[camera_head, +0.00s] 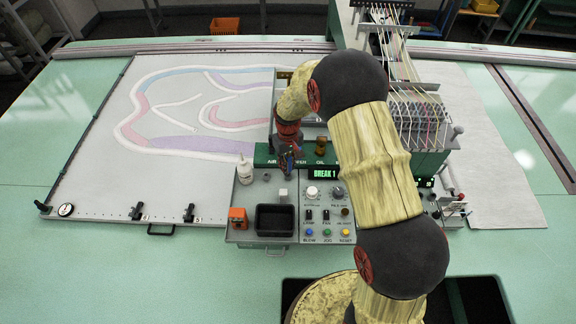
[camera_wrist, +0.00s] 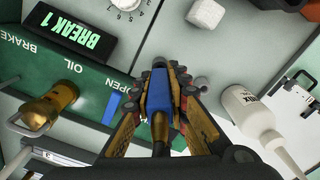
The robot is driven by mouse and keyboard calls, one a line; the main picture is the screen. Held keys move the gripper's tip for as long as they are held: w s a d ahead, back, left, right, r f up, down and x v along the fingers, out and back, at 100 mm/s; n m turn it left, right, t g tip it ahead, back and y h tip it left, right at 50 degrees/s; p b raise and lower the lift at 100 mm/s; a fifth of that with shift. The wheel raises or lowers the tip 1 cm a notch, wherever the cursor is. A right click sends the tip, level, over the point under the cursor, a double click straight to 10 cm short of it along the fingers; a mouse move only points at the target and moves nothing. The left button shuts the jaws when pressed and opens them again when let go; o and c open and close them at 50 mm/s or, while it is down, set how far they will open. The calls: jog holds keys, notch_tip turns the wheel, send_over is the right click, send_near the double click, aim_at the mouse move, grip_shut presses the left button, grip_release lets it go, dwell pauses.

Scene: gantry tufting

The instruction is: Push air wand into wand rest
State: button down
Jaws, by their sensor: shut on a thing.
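My gripper (camera_wrist: 165,76) is shut on the air wand (camera_wrist: 159,92), a blue body with a brass-brown stem running back between the fingers. In the head view my gripper (camera_head: 290,160) is over the green labelled rail (camera_head: 265,156), near its AIR and OPEN labels. The rail also shows in the wrist view (camera_wrist: 80,88), just left of the fingers, with a blue patch (camera_wrist: 113,108) on it. The wand's far end is hidden by the fingers. I cannot make out the wand rest for certain, nor whether the wand touches it.
A brass knob (camera_wrist: 46,112) stands on the rail at OIL. A white bottle (camera_wrist: 249,112) stands right of my gripper. The grey panel holds a BREAK 1 display (camera_head: 324,173), a black tray (camera_head: 274,220), an orange block (camera_head: 238,217) and a white cube (camera_wrist: 206,13).

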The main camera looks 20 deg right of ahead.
jog(key=shift+f+b, duration=0.8)
jog(key=shift+f, duration=0.35)
dwell(0.6)
jog(key=c, duration=1.7)
grip_release()
jog(key=shift+o, duration=0.2)
notch_tip(320, 180, up, 12)
